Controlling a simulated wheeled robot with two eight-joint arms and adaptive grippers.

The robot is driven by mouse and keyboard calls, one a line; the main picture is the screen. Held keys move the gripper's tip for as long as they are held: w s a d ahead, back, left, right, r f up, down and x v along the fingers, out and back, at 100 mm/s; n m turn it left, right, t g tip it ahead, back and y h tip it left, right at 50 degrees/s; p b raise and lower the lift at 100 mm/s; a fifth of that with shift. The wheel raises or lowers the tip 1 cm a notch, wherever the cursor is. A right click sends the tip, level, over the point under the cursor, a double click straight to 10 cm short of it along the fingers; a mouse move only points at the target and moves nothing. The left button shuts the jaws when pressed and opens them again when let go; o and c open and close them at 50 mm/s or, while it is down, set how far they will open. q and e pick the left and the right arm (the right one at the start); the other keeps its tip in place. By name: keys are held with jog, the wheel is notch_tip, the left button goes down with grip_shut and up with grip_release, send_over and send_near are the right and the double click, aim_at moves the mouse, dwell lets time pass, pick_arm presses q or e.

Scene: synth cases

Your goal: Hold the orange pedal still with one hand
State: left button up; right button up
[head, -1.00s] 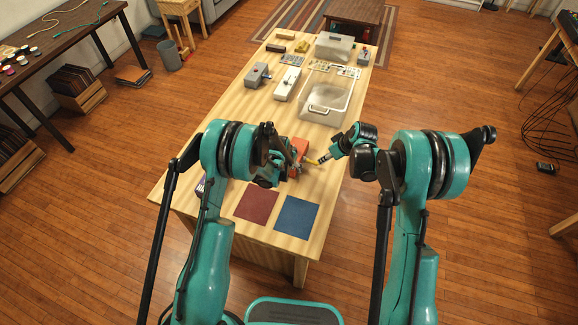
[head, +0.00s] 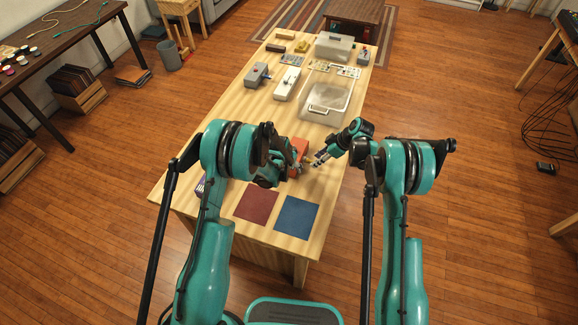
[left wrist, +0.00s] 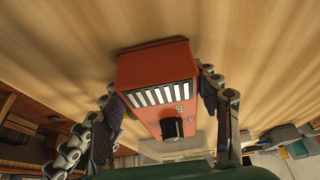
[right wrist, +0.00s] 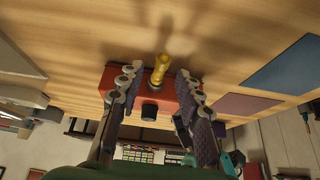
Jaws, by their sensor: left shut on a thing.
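The orange pedal (head: 300,146) stands on the light wooden table, partly hidden by my left gripper (head: 294,166). In the left wrist view the pedal (left wrist: 158,68) shows a white striped panel and a dark knob, with my left gripper's fingers shut on its two sides. My right gripper (head: 317,160) is just to the right of the pedal. In the right wrist view its fingers are apart, either side of a yellow plug-like piece (right wrist: 160,68) in front of the pedal (right wrist: 172,100). The piece seems to meet the pedal; the exact contact is unclear.
A dark red mat (head: 258,202) and a blue mat (head: 297,217) lie at the table's near end. A clear bin (head: 326,107), a white device (head: 287,84) and a grey box (head: 256,75) stand farther back. The table's right edge beside the bin is close to my right arm.

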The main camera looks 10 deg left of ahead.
jog(key=shift+x, duration=1.2)
jog(key=shift+r, duration=0.1)
jog(key=shift+c, duration=0.3)
grip_shut()
jog(key=shift+d, duration=0.15)
jog(key=shift+s+d, duration=0.25)
jog(key=shift+d, duration=0.65)
jog(key=shift+s+d, duration=0.3)
jog(key=shift+d, duration=0.65)
